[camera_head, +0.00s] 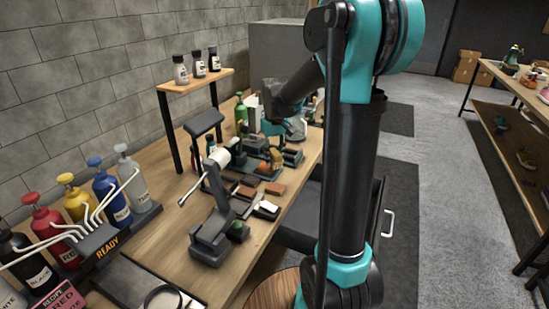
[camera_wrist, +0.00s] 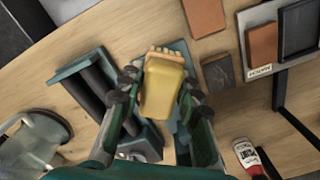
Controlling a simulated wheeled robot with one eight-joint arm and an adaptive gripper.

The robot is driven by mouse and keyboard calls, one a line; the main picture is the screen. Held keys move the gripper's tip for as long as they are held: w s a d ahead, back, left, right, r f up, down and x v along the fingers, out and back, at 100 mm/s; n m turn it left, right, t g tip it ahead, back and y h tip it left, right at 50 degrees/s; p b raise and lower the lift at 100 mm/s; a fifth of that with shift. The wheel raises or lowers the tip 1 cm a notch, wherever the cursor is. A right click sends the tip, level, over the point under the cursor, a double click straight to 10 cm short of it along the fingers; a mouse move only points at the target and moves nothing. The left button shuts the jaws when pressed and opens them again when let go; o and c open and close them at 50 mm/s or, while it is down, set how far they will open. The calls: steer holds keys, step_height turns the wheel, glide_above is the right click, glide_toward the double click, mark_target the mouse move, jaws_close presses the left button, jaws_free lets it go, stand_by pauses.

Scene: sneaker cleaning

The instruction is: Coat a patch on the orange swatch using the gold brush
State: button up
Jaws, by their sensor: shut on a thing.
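The gold brush (camera_wrist: 163,90) is between the two fingers of my gripper (camera_wrist: 158,88) in the wrist view, and the gripper is shut on it. Its pale bristle end points to the top of the picture. An orange-brown swatch (camera_wrist: 204,16) lies at the top edge, ahead and right of the bristles and apart from them. A second orange-brown swatch (camera_wrist: 262,47) lies in a light tray farther right. I cannot tell which one is the orange swatch of the task. In the head view, my gripper (camera_head: 280,125) is over the bench, partly hidden by my arm.
A dark brown swatch (camera_wrist: 218,73) lies just right of the brush. A white-and-red bottle (camera_wrist: 246,153) stands at lower right and a clear jar (camera_wrist: 35,135) at lower left. In the head view, pump bottles (camera_head: 75,200) and a small shelf (camera_head: 195,83) line the bench's wall side.

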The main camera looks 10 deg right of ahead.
mark_target(274, 151)
steer(key=shift+f, duration=0.95)
stand_by(0.3)
steer(key=shift+w+a+r, duration=0.1)
steer(key=shift+w+a, duration=0.55)
steer(key=shift+a, duration=0.25)
steer(key=shift+w+a+f, duration=0.1)
steer(key=shift+w+a, duration=0.6)
steer(key=shift+a, duration=0.2)
steer(key=shift+w+a+r, duration=0.1)
steer(key=shift+w+a, duration=0.55)
steer(key=shift+a, duration=0.25)
steer(key=shift+s+d+r, duration=0.1)
steer(key=shift+s+d, duration=0.8)
steer(key=shift+d, duration=0.3)
steer(key=shift+s+d, duration=0.55)
steer(key=shift+d, duration=0.2)
steer(key=shift+s+d, duration=0.55)
steer(key=shift+d, duration=0.2)
steer(key=shift+r, duration=2.9)
